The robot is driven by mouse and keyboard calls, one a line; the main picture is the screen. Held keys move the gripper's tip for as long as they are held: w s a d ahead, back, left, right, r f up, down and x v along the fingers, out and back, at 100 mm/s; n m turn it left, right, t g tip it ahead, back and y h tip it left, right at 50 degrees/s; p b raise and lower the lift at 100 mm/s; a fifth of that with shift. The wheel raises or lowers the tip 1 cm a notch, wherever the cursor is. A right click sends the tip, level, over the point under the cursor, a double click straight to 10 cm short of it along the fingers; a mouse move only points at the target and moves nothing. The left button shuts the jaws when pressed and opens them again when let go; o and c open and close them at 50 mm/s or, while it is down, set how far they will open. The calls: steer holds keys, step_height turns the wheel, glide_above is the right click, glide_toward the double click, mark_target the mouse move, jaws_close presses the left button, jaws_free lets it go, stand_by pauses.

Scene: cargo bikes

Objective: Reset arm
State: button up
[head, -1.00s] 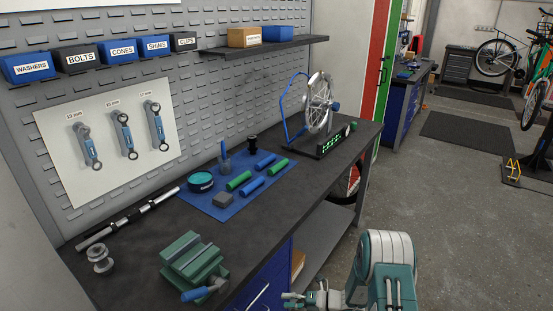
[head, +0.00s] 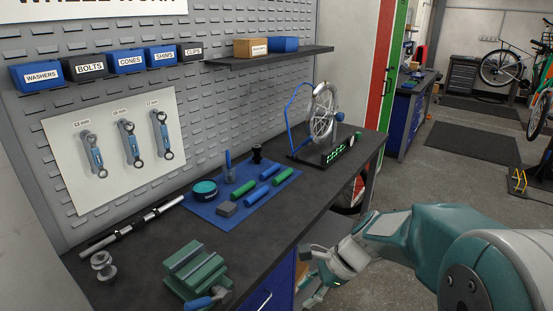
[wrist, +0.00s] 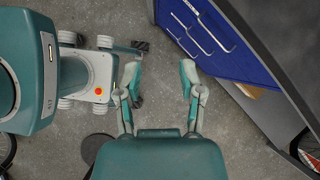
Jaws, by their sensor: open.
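My gripper (wrist: 160,78) shows in the wrist view with its two fingers apart and nothing between them. Bare floor shows between the fingers. In the head view my gripper (head: 316,290) hangs low in front of the workbench (head: 285,218), at its right front side and below the top. My arm reaches in from the lower right. The gripper holds nothing and appears clear of the bench in the wrist view, with the blue drawer front (wrist: 215,38) to its right.
On the bench are a green vise (head: 192,272), a blue mat (head: 205,213) with several small tools and grips, and a wheel (head: 322,112) in a stand. Several wrenches (head: 127,142) hang on the board behind. Open floor (head: 440,180) lies to the right.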

steer(key=s+d+r+n+t+h, duration=0.3)
steer(key=s+d+r+n, duration=0.1)
steer(key=s+n, duration=0.3)
steer(key=s+d+r+n+t+h, duration=0.3)
steer(key=s+r+n, duration=0.3)
steer(key=s+n, duration=0.2)
steer(key=shift+d+r+n+h, duration=0.25)
steer(key=shift+d+n+h, duration=0.05)
steer(key=shift+d+h, duration=0.55)
